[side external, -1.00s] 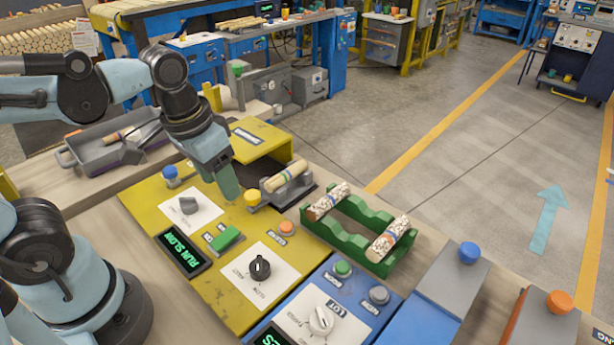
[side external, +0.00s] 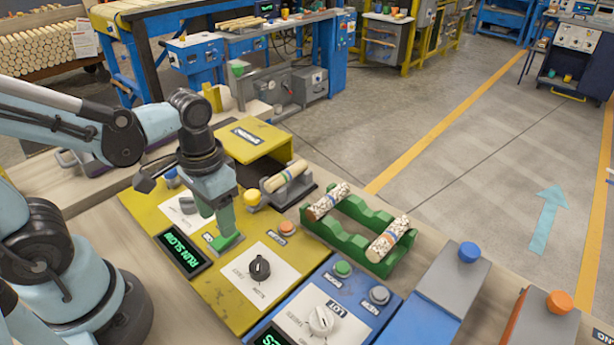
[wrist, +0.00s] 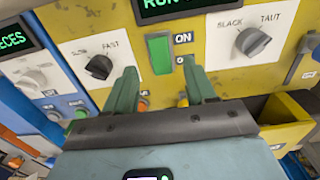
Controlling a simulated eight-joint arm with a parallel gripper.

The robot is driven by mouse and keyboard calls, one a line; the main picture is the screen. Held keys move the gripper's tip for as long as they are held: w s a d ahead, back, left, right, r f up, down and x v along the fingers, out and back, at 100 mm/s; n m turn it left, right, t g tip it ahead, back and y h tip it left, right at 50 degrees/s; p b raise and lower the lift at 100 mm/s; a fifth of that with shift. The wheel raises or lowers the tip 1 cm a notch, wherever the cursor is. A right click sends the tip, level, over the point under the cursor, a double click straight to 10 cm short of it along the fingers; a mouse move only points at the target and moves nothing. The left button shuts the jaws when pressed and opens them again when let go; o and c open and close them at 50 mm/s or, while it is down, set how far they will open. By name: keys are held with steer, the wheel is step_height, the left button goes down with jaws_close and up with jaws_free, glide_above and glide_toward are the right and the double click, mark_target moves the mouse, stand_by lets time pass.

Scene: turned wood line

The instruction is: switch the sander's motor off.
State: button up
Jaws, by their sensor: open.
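The sander's yellow panel (side external: 218,290) carries a green rocker switch (side external: 228,241), also in the wrist view (wrist: 159,55), with an ON label (wrist: 183,38) and a partly hidden lower label beside it. The lit display (side external: 183,252) reads RUN SLOW; the wrist view shows only part of it (wrist: 165,5). My gripper (side external: 216,222) is over the switch, fingers pointing down. In the wrist view its open, empty fingers (wrist: 163,88) stand either side of the switch's lower end. I cannot tell whether a finger touches it.
Near the switch are a black slow-fast knob (side external: 259,267), an orange button (side external: 287,228) and a grey slack-taut knob (wrist: 250,41). A wooden piece (side external: 286,176) lies in a holder behind. A green rack (side external: 345,240) holds two speckled pieces. The blue panel (side external: 345,290) adjoins.

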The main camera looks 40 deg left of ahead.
steer(key=shift+f, duration=2.45)
jaws_close()
steer(key=shift+w+g, duration=0.15)
steer(key=shift+g, duration=0.55)
jaws_free()
steer(key=shift+r, duration=0.2)
